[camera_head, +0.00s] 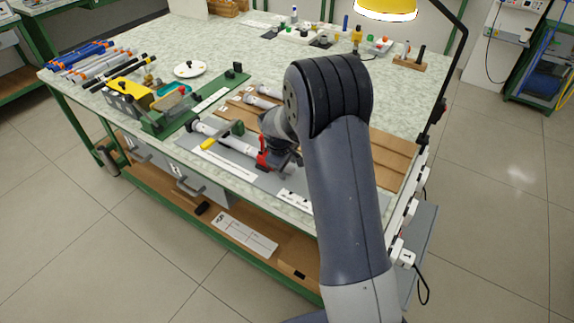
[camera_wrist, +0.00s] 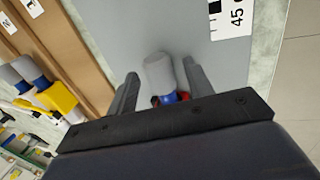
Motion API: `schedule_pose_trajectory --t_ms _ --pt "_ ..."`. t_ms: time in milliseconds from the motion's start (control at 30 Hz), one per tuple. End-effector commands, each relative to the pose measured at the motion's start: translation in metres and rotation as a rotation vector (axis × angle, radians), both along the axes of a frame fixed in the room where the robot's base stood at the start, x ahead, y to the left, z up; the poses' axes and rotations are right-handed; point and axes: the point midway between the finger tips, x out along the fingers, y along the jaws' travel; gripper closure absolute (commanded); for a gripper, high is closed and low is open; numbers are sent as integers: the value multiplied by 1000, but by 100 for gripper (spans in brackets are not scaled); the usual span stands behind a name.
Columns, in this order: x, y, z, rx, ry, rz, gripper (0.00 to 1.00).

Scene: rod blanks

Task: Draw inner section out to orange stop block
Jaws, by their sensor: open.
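A telescopic tube lies on a grey mat (camera_head: 180,141) near the table's front edge, its light outer tube (camera_head: 238,145) pointing toward my arm. A red part (camera_head: 263,160) shows at its near end, beside my gripper. In the wrist view the tube's grey rounded end (camera_wrist: 158,72) lies between the fingers, with a blue band (camera_wrist: 169,98) and a bit of red (camera_wrist: 184,97) behind it. My gripper (camera_wrist: 160,70) is open, one finger on each side of the grey end, with gaps showing. I cannot make out an orange stop block; my arm covers part of the mat.
A printed label (camera_wrist: 231,17) lies on the mat beyond the fingers. A yellow piece (camera_head: 207,144) sits beside the tube. Brown grooved boards (camera_head: 393,155) with more rods lie behind. A green fixture (camera_head: 160,122) stands at left, and a lamp (camera_head: 386,9) hangs at the back right.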

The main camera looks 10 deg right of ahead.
Motion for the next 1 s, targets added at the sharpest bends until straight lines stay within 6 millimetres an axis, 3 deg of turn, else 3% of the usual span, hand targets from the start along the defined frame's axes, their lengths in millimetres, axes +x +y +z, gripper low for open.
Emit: schedule_pose_trajectory --t_ms 600,867,1000 --pt "0 0 0 0 0 0 100" --pt "-1 -1 0 0 0 0 100" --pt "-12 -13 0 0 1 -1 100"
